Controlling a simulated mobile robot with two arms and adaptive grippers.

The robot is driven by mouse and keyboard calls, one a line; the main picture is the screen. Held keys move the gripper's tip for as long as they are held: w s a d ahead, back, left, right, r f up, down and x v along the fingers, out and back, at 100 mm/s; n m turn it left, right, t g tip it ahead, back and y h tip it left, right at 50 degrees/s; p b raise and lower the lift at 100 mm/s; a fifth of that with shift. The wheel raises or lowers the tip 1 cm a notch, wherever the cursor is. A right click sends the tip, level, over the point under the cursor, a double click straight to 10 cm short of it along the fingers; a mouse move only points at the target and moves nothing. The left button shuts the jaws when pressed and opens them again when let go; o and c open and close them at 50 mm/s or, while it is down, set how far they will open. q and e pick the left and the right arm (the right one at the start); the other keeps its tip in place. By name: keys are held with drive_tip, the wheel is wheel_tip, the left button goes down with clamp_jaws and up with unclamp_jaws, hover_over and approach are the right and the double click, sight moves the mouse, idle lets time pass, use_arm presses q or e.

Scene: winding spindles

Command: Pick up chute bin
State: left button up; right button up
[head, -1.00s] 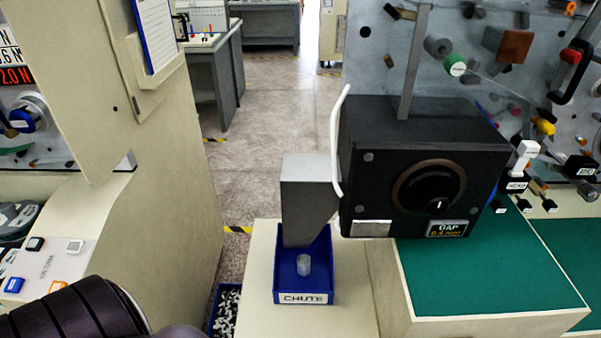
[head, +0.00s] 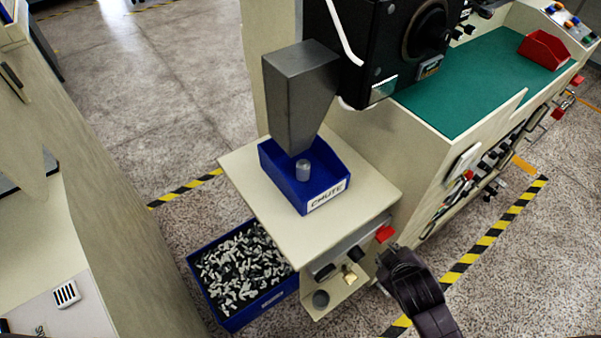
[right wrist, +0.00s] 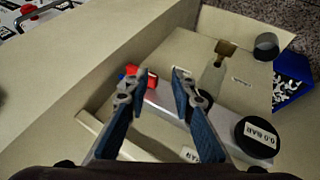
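The blue chute bin (head: 298,199) with a "CHUTE" label sits upright on a cream stand top (head: 245,180) in the head view. A small grey cylinder (head: 302,171) stands in it. The lower mouth of a grey metal chute (head: 297,95) reaches down over the bin's back part. My right arm is at the lower right, below and right of the bin and apart from it. In the right wrist view my right gripper (right wrist: 158,77) is open and empty in front of the stand's panel, which has a red piece and a "0.0 BAR" knob (right wrist: 257,138). My left gripper is not in view.
A blue crate (head: 232,318) full of metal pieces stands on the floor left of the stand. A red tray (head: 544,50) lies on the green mat (head: 470,85) at right. A black machine box (head: 395,45) hangs beside the chute. The stand top is clear around the bin.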

drive_tip(key=w+r+n+t+b, duration=0.1)
drive_tip(key=w+r+n+t, duration=0.3)
drive_tip(key=r, duration=0.7)
wheel_tip(320, 180, up, 12)
drive_tip(key=n+t+y, duration=0.3)
drive_tip(key=n+y, duration=0.9)
drive_tip(key=n, duration=1.9)
hover_over(339, 159)
drive_tip(key=s+d, duration=0.1)
drive_tip(key=shift+r, duration=0.15)
wheel_tip(339, 159, down, 8)
drive_tip(key=b, duration=0.2)
drive_tip(key=shift+s+a+r+b, duration=0.1)
drive_tip(key=shift+b, duration=0.2)
drive_tip(key=shift+w+a+r, duration=0.15)
drive_tip(key=shift+w+r, duration=0.05)
drive_tip(key=shift+w, duration=0.15)
drive_tip(key=shift+f+p+x, duration=0.1)
drive_tip(key=shift+p+x, duration=0.3)
drive_tip(key=shift+x, duration=1.3)
drive_tip(key=shift+f+p+x, duration=0.15)
drive_tip(key=shift+p+x, duration=0.25)
drive_tip(key=shift+x, duration=1.35)
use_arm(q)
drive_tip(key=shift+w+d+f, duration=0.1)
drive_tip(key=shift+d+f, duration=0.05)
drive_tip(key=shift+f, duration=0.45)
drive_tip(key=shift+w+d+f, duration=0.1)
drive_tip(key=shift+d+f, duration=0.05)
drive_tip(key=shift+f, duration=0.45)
